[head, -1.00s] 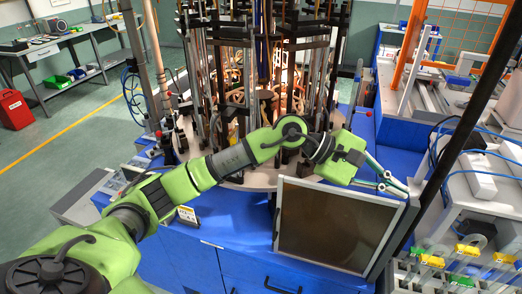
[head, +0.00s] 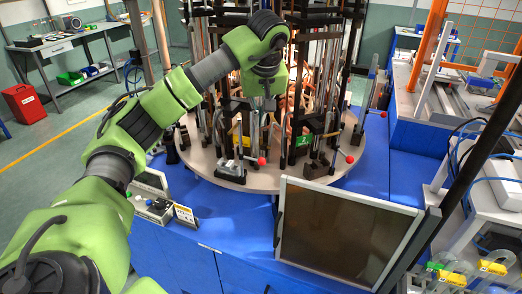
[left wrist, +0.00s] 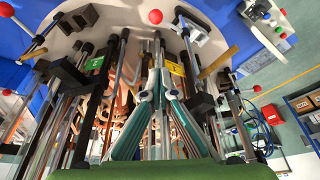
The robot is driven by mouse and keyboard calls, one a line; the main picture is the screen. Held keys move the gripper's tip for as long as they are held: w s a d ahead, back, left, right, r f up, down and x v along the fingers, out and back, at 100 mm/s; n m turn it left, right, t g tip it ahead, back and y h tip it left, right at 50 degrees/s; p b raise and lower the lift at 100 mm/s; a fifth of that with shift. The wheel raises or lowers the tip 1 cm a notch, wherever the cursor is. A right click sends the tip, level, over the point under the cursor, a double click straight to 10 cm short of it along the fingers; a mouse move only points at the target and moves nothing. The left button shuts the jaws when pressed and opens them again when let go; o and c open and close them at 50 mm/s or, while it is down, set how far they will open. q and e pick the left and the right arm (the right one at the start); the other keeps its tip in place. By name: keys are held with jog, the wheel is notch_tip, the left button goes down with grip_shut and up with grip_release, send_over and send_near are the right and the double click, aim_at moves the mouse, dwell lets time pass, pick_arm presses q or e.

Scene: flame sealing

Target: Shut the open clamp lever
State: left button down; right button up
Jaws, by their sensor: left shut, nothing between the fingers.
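Toggle clamps with red-ball levers stand around the rim of the round table (head: 265,183). A silver clamp (head: 232,166) at the front has its red-ball lever (head: 262,161) to its right; this ball also shows at the top of the left wrist view (left wrist: 155,16). Another red-ball lever (head: 349,158) sits further right, beside a dark clamp. I cannot tell surely which lever is open. My left gripper (head: 268,108) points down above the table, behind the front clamps. Its fingers (left wrist: 158,48) are shut and empty, apart from the levers. My right gripper is out of view.
Dark posts and rods crowd the table's middle around my left gripper. A monitor (head: 330,232) stands in front on the blue bench (head: 215,222).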

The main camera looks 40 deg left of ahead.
pick_arm(q)
jog(key=shift+f, duration=0.1)
notch_tip(320, 180, down, 10)
jog(key=p, duration=0.5)
jog(key=shift+d, duration=0.25)
jog(key=shift+f, duration=0.1)
